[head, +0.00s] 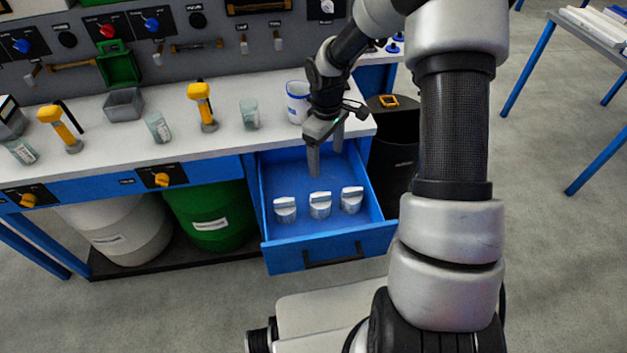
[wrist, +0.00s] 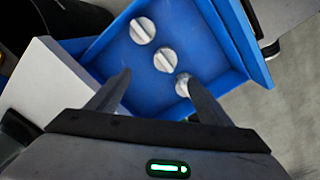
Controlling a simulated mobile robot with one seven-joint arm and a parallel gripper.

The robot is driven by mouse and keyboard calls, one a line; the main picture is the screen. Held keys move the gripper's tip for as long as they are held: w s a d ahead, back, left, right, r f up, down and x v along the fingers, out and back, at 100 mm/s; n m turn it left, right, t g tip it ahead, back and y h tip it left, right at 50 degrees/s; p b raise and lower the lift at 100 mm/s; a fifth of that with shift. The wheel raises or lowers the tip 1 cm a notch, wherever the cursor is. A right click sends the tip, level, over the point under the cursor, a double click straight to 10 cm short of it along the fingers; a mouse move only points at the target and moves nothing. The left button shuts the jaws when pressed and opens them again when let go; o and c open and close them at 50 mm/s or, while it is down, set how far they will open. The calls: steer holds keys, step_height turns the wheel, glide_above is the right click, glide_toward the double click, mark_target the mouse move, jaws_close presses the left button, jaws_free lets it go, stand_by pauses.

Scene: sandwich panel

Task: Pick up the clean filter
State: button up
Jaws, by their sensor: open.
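Three white-grey round filters with raised grip bars sit in a row in the open blue drawer (head: 290,177): a left one (head: 285,210), a middle one (head: 320,205) and a right one (head: 351,200). I cannot tell which is the clean filter. My gripper (head: 326,160) is open and empty, fingers pointing down over the back of the drawer, apart from the filters. In the wrist view, my gripper (wrist: 155,75) shows its spread fingers. One filter (wrist: 167,60) lies between their lines of sight, another (wrist: 143,31) farther up, and a third (wrist: 183,87) is partly hidden by the right finger.
The white worktop (head: 185,110) above the drawer holds a white bucket (head: 297,101), glass beakers (head: 249,114) and yellow-topped devices (head: 203,105). A dark bin (head: 395,155) stands right of the drawer. Green (head: 211,215) and white drums (head: 118,231) stand below.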

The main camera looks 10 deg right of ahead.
mark_target(323, 193)
steer(key=f+b, duration=0.1)
steer(key=f, duration=0.4)
steer(key=f+b, duration=0.1)
steer(key=f, duration=0.5)
steer(key=f+b, duration=0.1)
steer(key=f, duration=0.4)
steer(key=shift+w+a+f, duration=0.15)
steer(key=shift+a, duration=0.15)
steer(key=f, duration=0.1)
steer(key=f+b, duration=0.1)
steer(key=f, duration=0.1)
steer(key=f+b, duration=0.1)
steer(key=f, duration=0.1)
steer(key=shift+a+f, duration=0.1)
steer(key=shift+a, duration=0.25)
steer(key=c, duration=1.1)
steer(key=shift+c, duration=0.2)
